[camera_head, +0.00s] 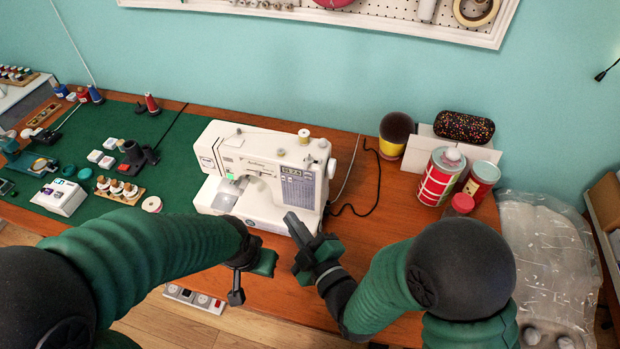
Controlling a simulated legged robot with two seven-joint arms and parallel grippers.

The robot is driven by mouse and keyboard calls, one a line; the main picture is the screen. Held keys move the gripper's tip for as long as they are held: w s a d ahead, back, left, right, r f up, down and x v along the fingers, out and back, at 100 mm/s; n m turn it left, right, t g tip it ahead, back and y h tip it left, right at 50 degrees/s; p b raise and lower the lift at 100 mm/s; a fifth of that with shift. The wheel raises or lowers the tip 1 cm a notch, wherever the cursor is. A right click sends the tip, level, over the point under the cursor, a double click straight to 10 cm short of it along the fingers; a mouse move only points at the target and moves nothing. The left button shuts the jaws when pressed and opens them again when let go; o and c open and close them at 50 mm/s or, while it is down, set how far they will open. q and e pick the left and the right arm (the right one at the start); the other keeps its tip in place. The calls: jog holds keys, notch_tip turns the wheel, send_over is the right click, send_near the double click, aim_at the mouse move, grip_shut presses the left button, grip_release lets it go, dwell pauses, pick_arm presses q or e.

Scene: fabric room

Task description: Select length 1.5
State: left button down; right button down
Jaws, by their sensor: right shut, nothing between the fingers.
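A white sewing machine (262,170) stands on the wooden table in the middle of the view. Its front right has a panel with stitch markings (297,187), too small to read; I cannot make out a length setting. My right gripper (293,222) is shut and empty, in front of the machine's lower right side, with its tip close to the machine's body; I cannot tell if it touches. My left gripper (252,278) is at the table's front edge, below the machine, and its fingers are partly hidden by its own wrist.
A green mat (130,135) with spools and small tools covers the left of the table (400,240). Red-and-white cans (438,178), a dark round object (395,132) and a patterned case (464,127) stand at right. A black cable (372,190) lies beside the machine.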

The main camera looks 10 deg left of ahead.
aim_at(308, 178)
jog(key=w, duration=0.9)
jog(key=shift+d+p, duration=0.35)
jog(key=shift+p, duration=0.05)
jog(key=shift+w, duration=0.1)
dwell(1.5)
jog(key=shift+w+r, duration=0.1)
jog(key=shift+w, duration=0.15)
jog(key=shift+w, duration=0.25)
dwell(0.5)
jog(key=shift+s+b, duration=0.15)
jog(key=shift+b, duration=0.2)
jog(key=shift+s, duration=0.55)
